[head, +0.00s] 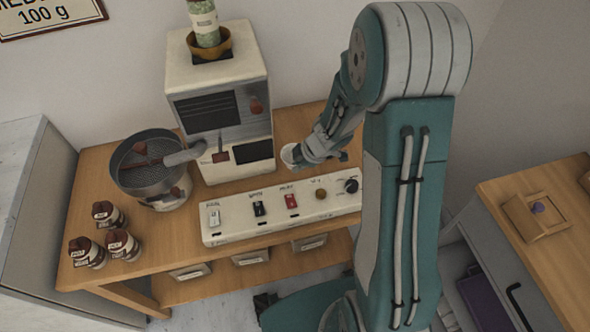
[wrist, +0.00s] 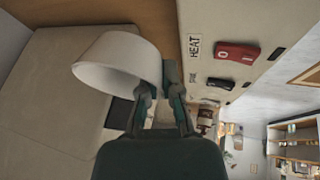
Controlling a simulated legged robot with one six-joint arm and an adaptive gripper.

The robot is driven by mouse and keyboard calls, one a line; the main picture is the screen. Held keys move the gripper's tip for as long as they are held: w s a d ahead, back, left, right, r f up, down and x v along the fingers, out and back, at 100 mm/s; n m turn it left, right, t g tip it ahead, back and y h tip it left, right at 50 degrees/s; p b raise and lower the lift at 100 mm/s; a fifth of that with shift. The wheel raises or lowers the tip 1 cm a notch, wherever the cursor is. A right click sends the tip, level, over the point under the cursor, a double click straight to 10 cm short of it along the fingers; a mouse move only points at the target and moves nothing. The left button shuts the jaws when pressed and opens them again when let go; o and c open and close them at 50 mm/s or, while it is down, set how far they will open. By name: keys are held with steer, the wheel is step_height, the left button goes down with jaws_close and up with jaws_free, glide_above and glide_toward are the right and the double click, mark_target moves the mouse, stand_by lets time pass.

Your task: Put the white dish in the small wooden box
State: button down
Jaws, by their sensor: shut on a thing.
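My gripper (head: 302,156) is shut on the white dish (head: 288,154), above the wooden table beside the coffee machine and behind the switch panel. In the wrist view the dish (wrist: 115,65) is tilted, its rim held between the fingers (wrist: 162,95). In the head view my gripper covers much of the dish.
The coffee machine (head: 187,77) stands left of my gripper. The switch panel (head: 235,228) lies along the table's front. A round metal container (head: 150,185) and several brown jars (head: 122,245) stand at the left. A gap separates the table from the right-hand counter (head: 500,187).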

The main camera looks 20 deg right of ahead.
glide_above(292, 174)
steer(key=s, duration=0.1)
steer(key=f, duration=0.5)
steer(key=shift+s+d, duration=0.2)
steer(key=shift+d, duration=0.15)
steer(key=shift+w+d+f, duration=0.1)
steer(key=shift+w+f, duration=0.05)
steer(key=shift+f, duration=0.8)
steer(key=shift+w+d+f, duration=0.1)
steer(key=shift+w+f, duration=0.05)
steer(key=shift+f, duration=0.75)
steer(key=c, duration=0.8)
jaws_free()
steer(key=shift+a, duration=0.1)
